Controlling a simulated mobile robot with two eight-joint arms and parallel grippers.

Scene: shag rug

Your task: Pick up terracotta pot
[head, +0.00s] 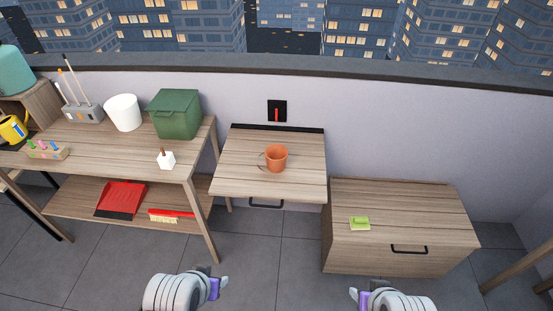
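The terracotta pot (277,155) is orange-brown and stands upright on the small wooden wall table (237,175) near the middle of the head view. A thin dark loop shows at its left side. My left gripper (220,286) is at the bottom, left of centre, below and well apart from the pot in the picture. My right gripper (356,294) is at the bottom, right of centre, also apart from the pot. Neither gripper touches the pot. The finger gap of each is too small and angled to read.
A low cabinet (440,215) at right bears a green sponge (359,223). Tiled floor lies open in front.

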